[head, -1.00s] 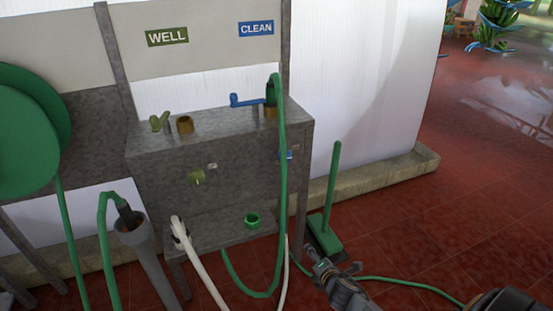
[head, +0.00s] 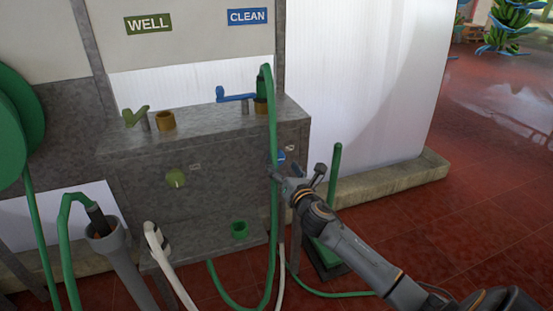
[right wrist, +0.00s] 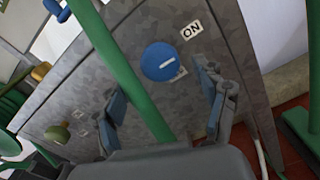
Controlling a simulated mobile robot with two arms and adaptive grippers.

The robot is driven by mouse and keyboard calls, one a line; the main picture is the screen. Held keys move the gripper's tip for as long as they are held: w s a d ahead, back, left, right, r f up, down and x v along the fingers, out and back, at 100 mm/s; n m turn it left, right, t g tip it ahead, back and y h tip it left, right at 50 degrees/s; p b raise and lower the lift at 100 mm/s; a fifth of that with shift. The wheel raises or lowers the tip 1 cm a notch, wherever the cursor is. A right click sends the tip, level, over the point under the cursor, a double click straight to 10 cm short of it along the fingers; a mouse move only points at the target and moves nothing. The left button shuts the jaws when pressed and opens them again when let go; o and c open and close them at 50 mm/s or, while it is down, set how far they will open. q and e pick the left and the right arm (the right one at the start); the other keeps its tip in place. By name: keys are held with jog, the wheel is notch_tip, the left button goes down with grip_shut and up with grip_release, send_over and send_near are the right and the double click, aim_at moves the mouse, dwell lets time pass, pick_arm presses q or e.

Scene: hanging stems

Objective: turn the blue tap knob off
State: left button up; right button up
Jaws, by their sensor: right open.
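The blue tap knob (right wrist: 160,62) is a round disc with a white line, on the grey cabinet front. An "ON" label (right wrist: 191,30) sits above and right of it; a second label beside its lower right edge is partly hidden. In the head view the knob (head: 281,157) shows small, just above my right gripper (head: 297,172). In the right wrist view my right gripper (right wrist: 160,92) is open, its fingers pointing at the cabinet, with the knob beyond and between the fingertips, apparently untouched. My left gripper is not in view.
A green hose (right wrist: 122,75) hangs in front of the cabinet and passes between my right fingers. A green-yellow knob (head: 175,178) is to the left. A blue lever (head: 236,97) is on top.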

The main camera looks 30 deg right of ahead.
aim_at(278, 160)
pick_arm(q)
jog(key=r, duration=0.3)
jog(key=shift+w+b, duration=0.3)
jog(key=shift+b, duration=0.05)
pick_arm(e)
jog(key=x, duration=0.5)
jog(key=shift+w+d, duration=0.1)
jog(key=shift+w, duration=0.2)
jog(key=c, duration=1.2)
jog(key=shift+o, duration=0.2)
